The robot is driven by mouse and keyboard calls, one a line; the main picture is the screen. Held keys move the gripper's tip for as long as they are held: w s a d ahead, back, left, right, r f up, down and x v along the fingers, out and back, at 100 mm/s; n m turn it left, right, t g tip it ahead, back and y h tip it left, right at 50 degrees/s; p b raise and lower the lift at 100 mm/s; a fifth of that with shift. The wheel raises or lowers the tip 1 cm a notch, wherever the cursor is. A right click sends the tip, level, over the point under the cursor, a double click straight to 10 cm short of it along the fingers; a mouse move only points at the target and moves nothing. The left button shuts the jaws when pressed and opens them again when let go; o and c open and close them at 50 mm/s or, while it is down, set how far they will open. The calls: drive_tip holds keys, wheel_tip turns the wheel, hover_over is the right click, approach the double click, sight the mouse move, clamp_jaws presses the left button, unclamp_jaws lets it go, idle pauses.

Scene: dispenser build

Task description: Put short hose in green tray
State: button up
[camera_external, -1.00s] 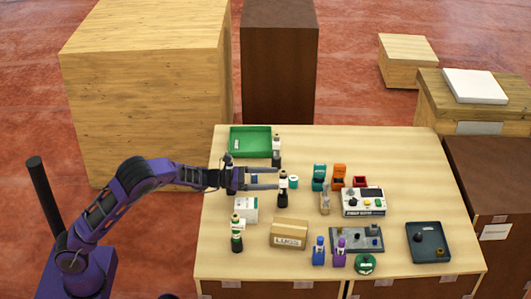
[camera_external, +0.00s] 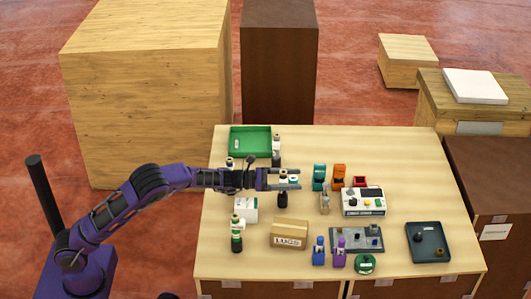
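The green tray (camera_external: 263,131) lies at the back left of the table, with a small pale mark or piece (camera_external: 237,144) near its left side that I cannot identify. My gripper (camera_external: 294,180) is open, low over the middle left of the table, to the right of and in front of the tray. Its fingers point right and reach around a small teal and white cylinder (camera_external: 294,180). I cannot tell whether they touch it, or whether it is the short hose. A dark bottle (camera_external: 283,199) with a pale top stands by the fingers.
More bottles (camera_external: 276,157) stand near the tray's right front corner and at the left (camera_external: 237,240). A LUGS box (camera_external: 289,234), a white box (camera_external: 245,210), teal (camera_external: 319,178) and orange (camera_external: 339,177) holders and a labelled device (camera_external: 363,202) surround the work area. The back right is clear.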

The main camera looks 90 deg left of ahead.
clamp_jaws()
drive_tip(key=shift+r, duration=0.1)
idle(0.4)
